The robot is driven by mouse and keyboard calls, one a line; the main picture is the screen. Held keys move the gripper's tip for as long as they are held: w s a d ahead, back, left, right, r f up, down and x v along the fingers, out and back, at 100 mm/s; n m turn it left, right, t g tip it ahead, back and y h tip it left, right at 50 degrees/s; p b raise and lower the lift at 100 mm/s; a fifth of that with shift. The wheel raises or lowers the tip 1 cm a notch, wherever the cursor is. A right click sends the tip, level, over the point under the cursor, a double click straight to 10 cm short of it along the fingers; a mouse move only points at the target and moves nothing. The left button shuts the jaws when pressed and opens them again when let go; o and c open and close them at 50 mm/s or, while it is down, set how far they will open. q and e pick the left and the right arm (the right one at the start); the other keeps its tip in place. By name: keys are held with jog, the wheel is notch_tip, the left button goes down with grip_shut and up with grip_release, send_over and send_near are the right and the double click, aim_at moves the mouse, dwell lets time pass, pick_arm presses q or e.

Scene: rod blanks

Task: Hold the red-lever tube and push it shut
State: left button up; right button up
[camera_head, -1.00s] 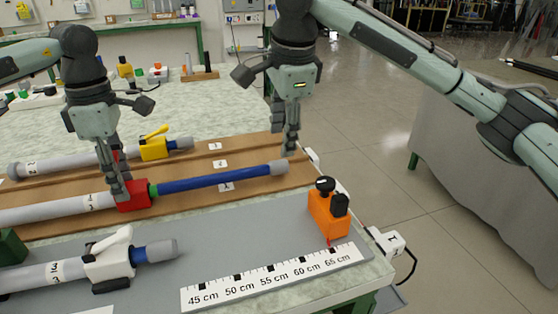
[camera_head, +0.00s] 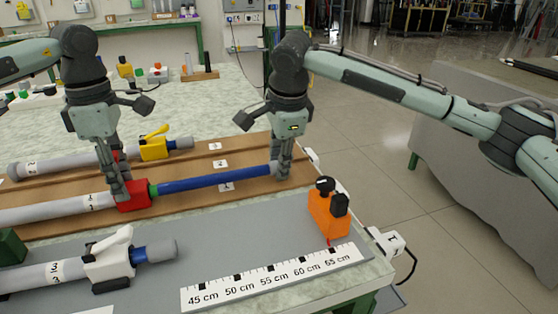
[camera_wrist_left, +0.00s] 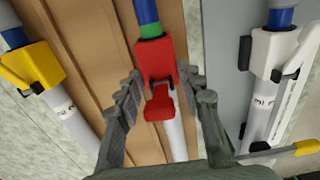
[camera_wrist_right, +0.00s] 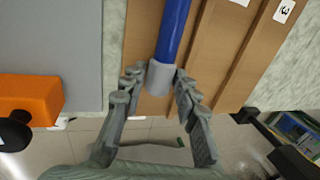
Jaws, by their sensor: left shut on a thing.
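The red-lever tube lies along the brown board, with a grey outer tube (camera_head: 50,208), a red clamp (camera_head: 133,194), a green band (camera_head: 153,188) and a blue inner rod (camera_head: 215,180) extending right. My left gripper (camera_head: 121,196) is shut at the red clamp; in the left wrist view its fingers (camera_wrist_left: 165,88) flank the clamp (camera_wrist_left: 155,58) and its red lever (camera_wrist_left: 160,107). My right gripper (camera_head: 281,172) is at the rod's far end. In the right wrist view its open fingers (camera_wrist_right: 159,78) stand either side of the grey end cap (camera_wrist_right: 160,76). Cap contact is unclear.
A yellow-lever tube (camera_head: 153,148) lies behind and a white-lever tube (camera_head: 108,259) in front. An orange block (camera_head: 328,215) with black knobs stands near the right table edge, behind a ruler strip (camera_head: 275,275).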

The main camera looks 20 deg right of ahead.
aim_at(194, 179)
grip_shut()
jog(key=a, duration=1.1)
jog(key=s+a, duration=0.1)
jog(key=a, duration=0.5)
jog(key=shift+s+a, duration=0.1)
jog(key=o, duration=0.5)
grip_release()
jog(key=shift+o, duration=0.2)
jog(key=v, duration=1.2)
